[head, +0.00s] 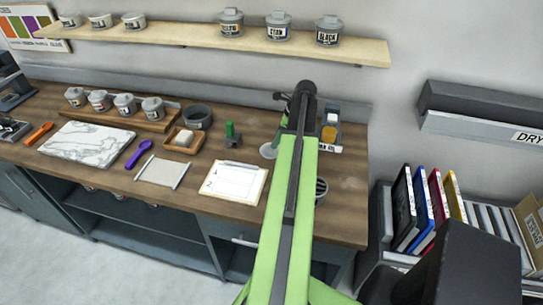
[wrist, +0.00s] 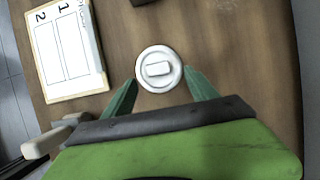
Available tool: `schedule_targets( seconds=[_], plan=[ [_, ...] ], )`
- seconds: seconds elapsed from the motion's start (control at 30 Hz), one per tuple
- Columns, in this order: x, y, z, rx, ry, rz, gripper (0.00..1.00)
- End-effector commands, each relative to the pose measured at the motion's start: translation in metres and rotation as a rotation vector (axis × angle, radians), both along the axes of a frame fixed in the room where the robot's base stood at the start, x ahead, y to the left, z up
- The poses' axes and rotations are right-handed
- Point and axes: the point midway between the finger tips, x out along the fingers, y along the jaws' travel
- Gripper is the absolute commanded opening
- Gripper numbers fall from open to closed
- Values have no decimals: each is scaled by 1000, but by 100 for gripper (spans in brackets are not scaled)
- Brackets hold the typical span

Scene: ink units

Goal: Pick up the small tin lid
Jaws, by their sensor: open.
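The small tin lid (wrist: 160,82) is a pale round disc with a raised rim and a small block-shaped knob. In the wrist view it lies flat on the brown wooden bench top. My gripper (wrist: 161,75) is open, with one green fingertip at the left of the lid and one at the right. I cannot tell how high the fingertips are above the bench or whether they touch the rim. Nothing is held.
A printed sheet (head: 234,183) lies left of my arm; it also shows in the wrist view (wrist: 68,50). A green-handled tool (head: 231,134) and a small wooden tray (head: 184,140) stand further back. A shelf (head: 180,35) with tins hangs above. Bare bench (head: 347,205) lies right.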

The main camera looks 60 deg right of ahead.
Motion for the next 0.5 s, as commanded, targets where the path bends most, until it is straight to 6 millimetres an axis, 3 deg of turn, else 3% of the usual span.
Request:
schedule_targets(
  seconds=[0.13,0.4,0.5],
  plan=[
    [1,1,-3,0,0,0,67],
    [15,8,-46,0,0,0,67],
    [18,9,-50,0,0,0,67]
  ],
)
